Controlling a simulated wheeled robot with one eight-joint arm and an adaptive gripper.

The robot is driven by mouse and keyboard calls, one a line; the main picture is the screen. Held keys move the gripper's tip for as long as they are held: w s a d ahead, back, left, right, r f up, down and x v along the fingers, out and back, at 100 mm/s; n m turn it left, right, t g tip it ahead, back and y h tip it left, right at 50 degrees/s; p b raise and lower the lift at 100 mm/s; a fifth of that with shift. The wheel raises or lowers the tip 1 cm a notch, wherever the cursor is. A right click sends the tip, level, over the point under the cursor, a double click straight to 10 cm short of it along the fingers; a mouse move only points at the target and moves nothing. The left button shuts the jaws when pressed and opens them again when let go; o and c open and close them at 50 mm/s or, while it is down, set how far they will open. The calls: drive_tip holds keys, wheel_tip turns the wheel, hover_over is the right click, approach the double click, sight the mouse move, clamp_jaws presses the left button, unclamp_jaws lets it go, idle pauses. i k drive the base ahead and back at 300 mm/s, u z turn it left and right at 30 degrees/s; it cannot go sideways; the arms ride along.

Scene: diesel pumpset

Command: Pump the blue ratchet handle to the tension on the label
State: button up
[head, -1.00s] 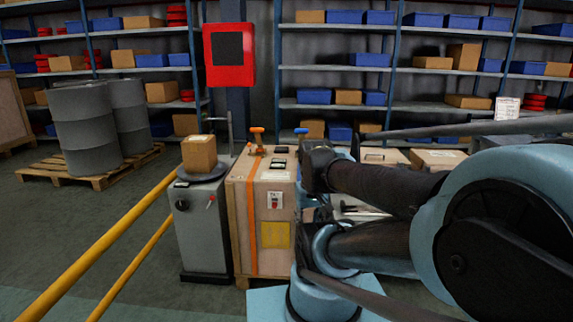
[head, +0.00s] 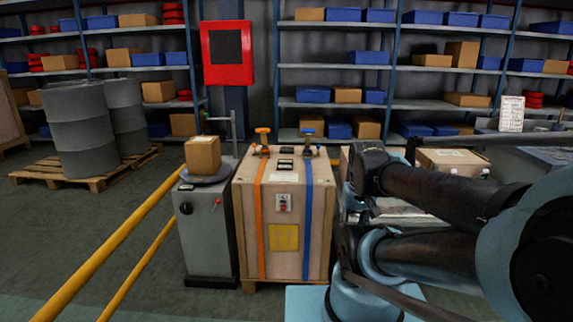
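The wooden crate (head: 270,262) stands upright on the floor in the middle of the head view. A blue strap (head: 307,225) runs down its front on the right, with the blue ratchet handle (head: 308,133) on top near the back. An orange strap (head: 260,225) and an orange ratchet handle (head: 262,133) are on the left. Small dark devices (head: 286,164) sit on the crate top. A white label with a red mark (head: 283,202) and a yellow label (head: 283,237) are on the front; their text is too small to read. My gripper's fingers do not show.
A grey cabinet (head: 207,245) with a small carton (head: 203,154) on top stands close left of the crate. Yellow rails (head: 120,232) cross the left foreground. My arm fills the right side. Drums (head: 80,130) on a pallet stand at the far left, with shelves behind.

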sight(308, 131)
drive_tip(key=z, duration=0.05)
drive_tip(key=i, duration=1)
drive_tip(key=u, duration=0.05)
